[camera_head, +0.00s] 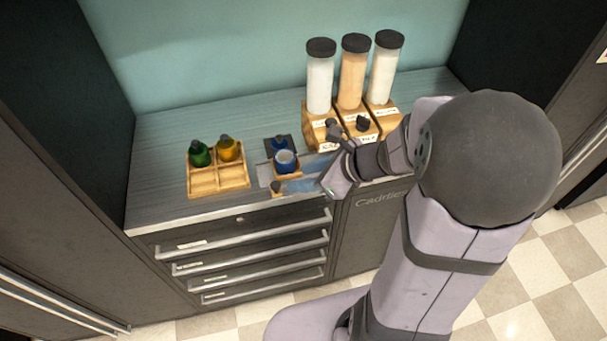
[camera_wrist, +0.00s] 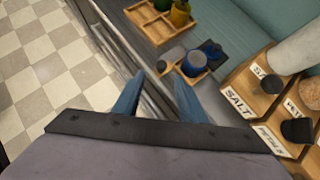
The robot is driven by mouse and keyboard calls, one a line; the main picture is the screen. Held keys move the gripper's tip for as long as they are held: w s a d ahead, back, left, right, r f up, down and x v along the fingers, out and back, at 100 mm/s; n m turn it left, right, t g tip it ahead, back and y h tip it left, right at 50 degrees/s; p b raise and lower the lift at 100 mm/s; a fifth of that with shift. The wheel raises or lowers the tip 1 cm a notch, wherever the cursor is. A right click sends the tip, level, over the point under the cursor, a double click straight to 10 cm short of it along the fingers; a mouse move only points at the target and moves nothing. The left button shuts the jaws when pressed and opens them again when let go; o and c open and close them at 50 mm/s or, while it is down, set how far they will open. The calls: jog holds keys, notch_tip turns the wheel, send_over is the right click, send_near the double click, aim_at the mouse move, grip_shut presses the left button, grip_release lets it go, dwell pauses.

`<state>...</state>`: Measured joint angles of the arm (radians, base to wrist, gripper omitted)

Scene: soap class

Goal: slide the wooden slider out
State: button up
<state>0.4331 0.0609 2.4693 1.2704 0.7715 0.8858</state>
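The wooden slider (camera_head: 284,175) is a small light-wood piece near the counter's front edge, with a blue cup (camera_head: 286,160) on it. In the wrist view the slider (camera_wrist: 196,77) shows under the cup (camera_wrist: 194,64). A dark knob (camera_head: 276,187) sits at the slider's front; it also shows in the wrist view (camera_wrist: 161,66). My gripper (camera_wrist: 159,77) is open, with its two blue fingers apart and the knob in line with the gap between the tips. Whether a finger touches the knob I cannot tell. In the head view my gripper (camera_head: 296,186) partly hides the slider.
A wooden tray (camera_head: 218,188) with a green and a yellow bottle stands at left. Three tall dispensers (camera_head: 351,75) on wooden bases stand close by at right. A dark blue block (camera_head: 279,145) is behind the cup. Drawers with handles are below the counter.

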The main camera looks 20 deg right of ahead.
jog(key=shift+r, duration=0.1)
jog(key=s+r+p, duration=0.2)
jog(key=r+p, duration=0.1)
jog(key=s+r+p, duration=0.1)
jog(key=p, duration=0.1)
jog(key=shift+d+r, duration=0.15)
jog(key=shift+r, duration=0.25)
jog(key=shift+n, duration=0.3)
jog(key=s+d+f+n+g+h+b, duration=0.1)
jog(key=s+d+f+n+g+h, duration=0.4)
jog(key=n, duration=0.6)
jog(key=s+d+f+n+g+h, duration=0.1)
jog(key=s+d+f+n+g, duration=0.1)
jog(key=s+n, duration=0.75)
jog(key=w+a+n, duration=0.3)
jog(key=a+n, duration=0.2)
jog(key=n, duration=0.1)
jog(key=shift+w+a+r+t+b, duration=0.2)
jog(key=shift+w+t+b, duration=0.1)
jog(key=shift+w+b, duration=0.15)
